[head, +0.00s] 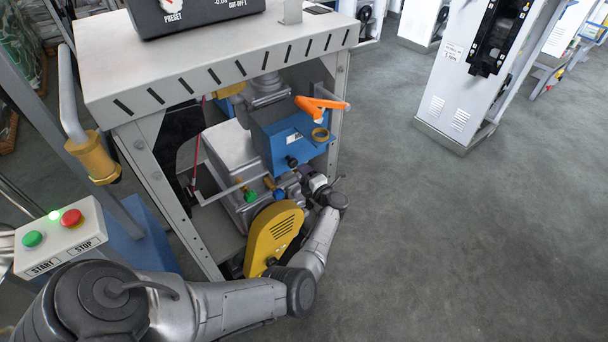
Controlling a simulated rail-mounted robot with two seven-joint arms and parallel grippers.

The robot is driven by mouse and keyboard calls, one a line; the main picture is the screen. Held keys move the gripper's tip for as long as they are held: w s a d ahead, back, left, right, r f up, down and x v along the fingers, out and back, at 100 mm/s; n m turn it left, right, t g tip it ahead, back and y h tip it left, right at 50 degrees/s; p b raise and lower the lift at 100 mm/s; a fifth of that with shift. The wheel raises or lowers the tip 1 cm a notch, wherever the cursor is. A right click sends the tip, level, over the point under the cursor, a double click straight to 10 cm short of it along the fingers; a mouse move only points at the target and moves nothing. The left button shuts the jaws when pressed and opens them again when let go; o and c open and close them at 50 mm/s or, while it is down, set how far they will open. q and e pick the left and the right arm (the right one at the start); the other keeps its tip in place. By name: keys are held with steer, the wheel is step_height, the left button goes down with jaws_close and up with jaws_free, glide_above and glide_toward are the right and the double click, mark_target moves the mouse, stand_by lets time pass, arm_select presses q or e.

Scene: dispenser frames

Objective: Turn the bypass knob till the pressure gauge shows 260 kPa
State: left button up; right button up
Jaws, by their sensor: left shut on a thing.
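My left gripper (289,187) reaches in from the right of the dispenser's inner machinery, below the blue housing (262,142). It is shut on what seems to be the bypass knob, which its dark fingers and wrist largely hide. I cannot make out how far the knob is turned. No pressure gauge face can be read in the head view. A white dial (172,4) marked PRESET is cut off by the top edge. My right gripper is not in view.
A yellow belt guard (272,238) stands close below my left wrist. An orange nozzle handle (321,104) juts out above. The slotted cabinet top (225,62) overhangs the machinery. A START/STOP box (60,238) is at left.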

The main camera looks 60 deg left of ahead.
arm_select(q)
steer(key=o, duration=0.9)
steer(key=shift+w+d+p, duration=0.15)
steer(key=shift+d+p, duration=0.25)
steer(key=shift+d, duration=1.9)
steer(key=shift+w+d+p, duration=0.2)
steer(key=shift+d+p, duration=0.2)
steer(key=shift+d, duration=1.95)
steer(key=shift+w+d+p, duration=0.15)
steer(key=shift+d+p, duration=0.25)
steer(key=shift+d, duration=1.9)
steer(key=shift+w, duration=0.1)
